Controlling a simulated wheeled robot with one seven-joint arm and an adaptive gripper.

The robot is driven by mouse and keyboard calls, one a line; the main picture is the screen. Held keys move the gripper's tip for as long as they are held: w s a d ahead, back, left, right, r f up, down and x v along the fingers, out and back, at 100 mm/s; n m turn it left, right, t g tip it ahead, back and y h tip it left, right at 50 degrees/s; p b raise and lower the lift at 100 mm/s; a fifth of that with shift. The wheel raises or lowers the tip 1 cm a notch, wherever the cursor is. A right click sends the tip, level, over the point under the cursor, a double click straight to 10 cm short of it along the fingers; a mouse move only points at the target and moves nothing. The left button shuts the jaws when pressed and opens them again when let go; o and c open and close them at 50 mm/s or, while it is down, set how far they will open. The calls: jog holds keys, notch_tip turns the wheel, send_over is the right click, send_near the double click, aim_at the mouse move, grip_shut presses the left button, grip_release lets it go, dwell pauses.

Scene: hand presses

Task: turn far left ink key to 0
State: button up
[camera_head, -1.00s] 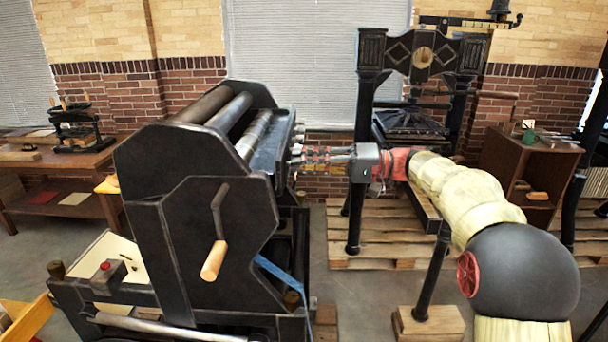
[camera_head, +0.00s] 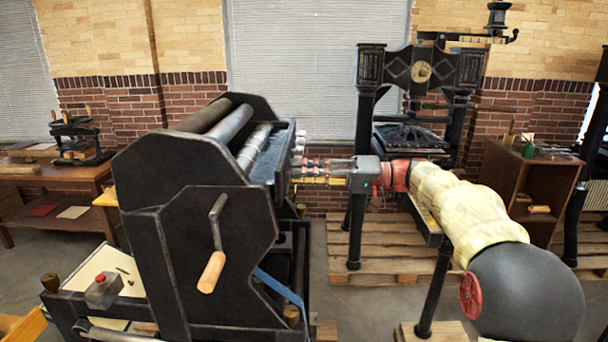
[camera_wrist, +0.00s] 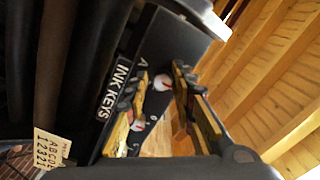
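The black proof press (camera_head: 190,240) has a row of small pale ink keys (camera_head: 299,134) along the right end of its ink trough. In the wrist view the "INK KEYS" label (camera_wrist: 112,90) runs along the panel. One white, red-marked key (camera_wrist: 162,82) shows between my fingertips, and another (camera_wrist: 137,124) shows lower, partly behind a finger. My gripper (camera_head: 294,170) is at the trough's right side, level with the lower keys. In the wrist view its two fingers (camera_wrist: 160,72) are apart, with a gap around the upper key; contact cannot be told. The keys' settings are too small to read.
A crank with a wooden handle (camera_head: 212,272) sticks out of the press's near side. A black hand press (camera_head: 365,150) on a wooden pallet (camera_head: 385,235) stands behind my arm. A wooden cabinet (camera_head: 555,205) is at the right. Open floor lies between the presses.

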jog(key=shift+o, duration=1.2)
jog(key=shift+r, duration=0.1)
jog(key=d, duration=1.2)
jog(key=shift+s, duration=0.2)
